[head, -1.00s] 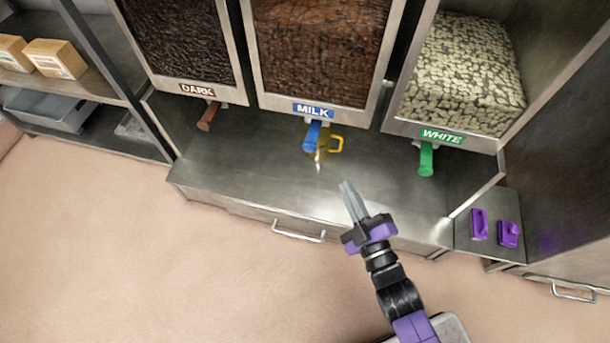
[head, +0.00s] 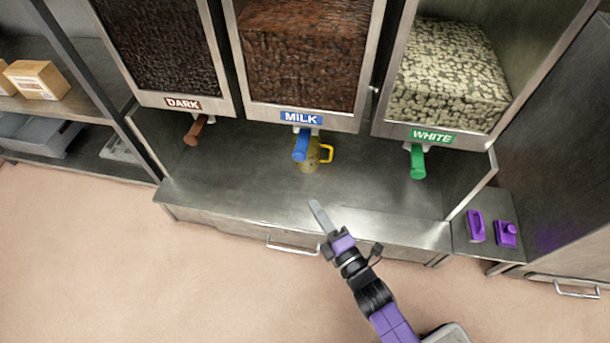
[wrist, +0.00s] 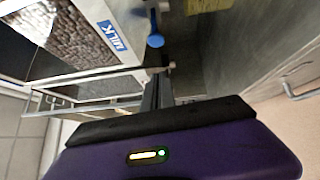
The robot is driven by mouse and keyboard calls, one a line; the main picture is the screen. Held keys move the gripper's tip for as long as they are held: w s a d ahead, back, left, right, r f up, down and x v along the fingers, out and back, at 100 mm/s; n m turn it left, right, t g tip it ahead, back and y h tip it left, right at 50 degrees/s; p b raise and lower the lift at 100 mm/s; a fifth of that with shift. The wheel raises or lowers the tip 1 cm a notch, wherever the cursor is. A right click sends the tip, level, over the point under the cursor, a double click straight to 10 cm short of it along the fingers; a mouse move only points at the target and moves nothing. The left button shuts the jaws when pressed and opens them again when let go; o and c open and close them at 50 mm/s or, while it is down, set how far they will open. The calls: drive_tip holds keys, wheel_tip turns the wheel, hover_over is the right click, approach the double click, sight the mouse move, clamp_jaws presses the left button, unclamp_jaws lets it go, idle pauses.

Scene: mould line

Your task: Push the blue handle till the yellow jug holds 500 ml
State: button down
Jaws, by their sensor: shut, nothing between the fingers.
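The blue handle (head: 301,145) hangs under the middle bin, below its MILK label (head: 301,118). It also shows in the wrist view (wrist: 155,40), just past my fingertips. The yellow jug (head: 327,154) stands on the steel counter under the handle, partly hidden by it; how full it is I cannot tell. In the wrist view a yellow patch (wrist: 205,5), likely the jug, is cut by the top edge. My gripper (head: 317,206) is shut and empty, over the counter's front part, in front of the jug and handle and apart from both.
A brown handle (head: 197,130) hangs under the DARK bin at left, a green handle (head: 417,162) under the WHITE bin at right. Purple items (head: 475,227) lie on the low right shelf. Boxes (head: 38,80) stand on the left rack. The counter (head: 235,180) is otherwise clear.

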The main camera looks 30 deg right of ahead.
drive_tip(key=b, duration=0.3)
approach(303, 159)
drive_tip(key=w+a, duration=0.4)
drive_tip(key=a, duration=0.1)
drive_tip(key=shift+w+d+r+p, duration=0.1)
drive_tip(key=shift+w+d+p, duration=0.05)
drive_tip(key=shift+w+d, duration=0.6)
drive_tip(key=shift+w+d+r+p, duration=0.15)
drive_tip(key=shift+w+d, duration=0.35)
drive_tip(key=shift+w, duration=0.3)
drive_tip(key=shift+w+d+r, duration=0.1)
drive_tip(key=shift+w+d, duration=0.35)
drive_tip(key=shift+w, duration=0.15)
drive_tip(key=shift+w+d, duration=0.4)
drive_tip(key=shift+w, duration=0.2)
